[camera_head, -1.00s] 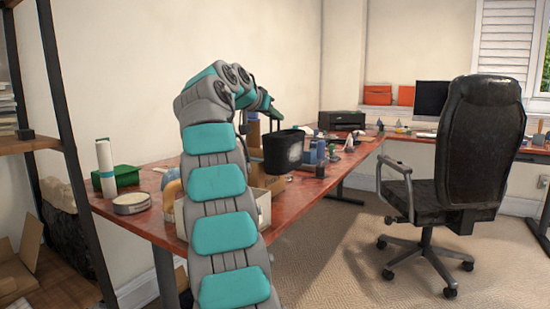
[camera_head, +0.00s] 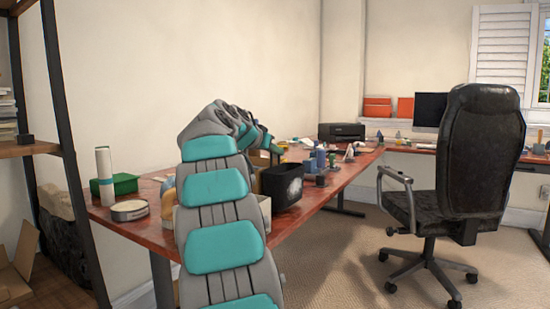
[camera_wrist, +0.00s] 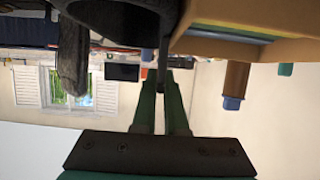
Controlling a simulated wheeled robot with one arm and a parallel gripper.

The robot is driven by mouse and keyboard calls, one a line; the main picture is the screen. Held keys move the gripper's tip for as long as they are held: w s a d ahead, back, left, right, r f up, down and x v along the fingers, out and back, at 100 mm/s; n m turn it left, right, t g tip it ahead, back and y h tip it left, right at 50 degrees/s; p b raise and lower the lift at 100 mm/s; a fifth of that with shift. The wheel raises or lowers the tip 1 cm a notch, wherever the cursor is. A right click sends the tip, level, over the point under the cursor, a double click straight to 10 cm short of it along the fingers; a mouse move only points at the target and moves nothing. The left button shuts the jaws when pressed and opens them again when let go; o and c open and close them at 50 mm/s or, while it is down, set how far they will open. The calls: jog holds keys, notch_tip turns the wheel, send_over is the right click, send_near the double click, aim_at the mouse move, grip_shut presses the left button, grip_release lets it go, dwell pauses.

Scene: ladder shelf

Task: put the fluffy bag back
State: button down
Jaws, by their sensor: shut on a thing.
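The fluffy bag (camera_head: 281,187) is dark, with a fuzzy grey patch on its side and an open-looking top. In the head view it hangs low at the table's near edge, just right of a pale box. I cannot tell whether it touches the table. My gripper (camera_wrist: 161,78) is shut on the bag's thin edge, seen in the wrist view. In the head view my arm hides most of the gripper and part of the box.
The red table (camera_head: 152,228) carries a pale box (camera_head: 265,207), a green box (camera_head: 124,184), a round tin (camera_head: 129,210) and a white-green roll (camera_head: 104,172). Several small items stand close behind the bag. A black chair (camera_head: 480,165) stands right; a ladder shelf (camera_head: 70,150) stands left.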

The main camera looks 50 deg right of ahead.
jog(key=shift+f, duration=0.85)
jog(key=c, duration=1)
grip_release()
jog(key=shift+o, duration=0.2)
jog(key=shift+r, duration=0.2)
jog(key=shift+a+r, duration=0.1)
jog(key=shift+a, duration=0.05)
jog(key=w+v, duration=0.1)
jog(key=v, duration=1)
jog(key=shift+s+a, duration=0.35)
jog(key=shift+s, duration=0.15)
